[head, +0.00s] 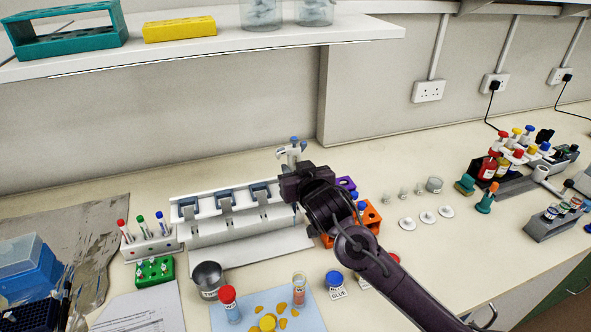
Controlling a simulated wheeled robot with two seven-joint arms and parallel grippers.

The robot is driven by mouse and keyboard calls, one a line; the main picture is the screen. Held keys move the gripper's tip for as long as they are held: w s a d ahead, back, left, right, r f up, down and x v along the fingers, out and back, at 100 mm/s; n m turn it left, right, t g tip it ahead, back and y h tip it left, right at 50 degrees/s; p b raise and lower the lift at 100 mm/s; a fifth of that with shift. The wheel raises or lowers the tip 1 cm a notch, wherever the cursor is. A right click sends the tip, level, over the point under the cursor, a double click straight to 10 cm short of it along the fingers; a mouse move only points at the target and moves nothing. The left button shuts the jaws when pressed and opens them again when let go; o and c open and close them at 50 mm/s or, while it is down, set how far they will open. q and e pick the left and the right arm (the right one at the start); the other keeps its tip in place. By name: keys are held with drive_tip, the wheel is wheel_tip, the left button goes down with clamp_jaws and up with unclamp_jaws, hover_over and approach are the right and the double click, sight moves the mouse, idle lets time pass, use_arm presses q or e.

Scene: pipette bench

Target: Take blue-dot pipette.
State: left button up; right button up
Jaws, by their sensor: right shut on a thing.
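A white pipette with a blue top (293,152) shows upright at the right end of the white pipette stand (230,228). My right gripper (290,178) is shut on this pipette, its arm reaching in from the lower right. The gripper hides the pipette's lower part, so I cannot tell whether it still touches the stand. The stand's other visible places hold grey-blue pieces and no upright pipette that I can make out. My left gripper is not in view.
A small rack with red, green and blue capped tubes (150,243) stands left of the stand. An orange rack (370,216) is partly behind my right arm. A steel cup (208,278) and a blue mat (255,306) lie in front. A shelf (220,45) overhangs the back left.

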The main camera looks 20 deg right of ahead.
sight(296, 152)
clamp_jaws()
drive_tip(key=shift+r, duration=0.1)
drive_tip(key=shift+r+p, duration=2.4)
drive_tip(key=shift+r, duration=0.15)
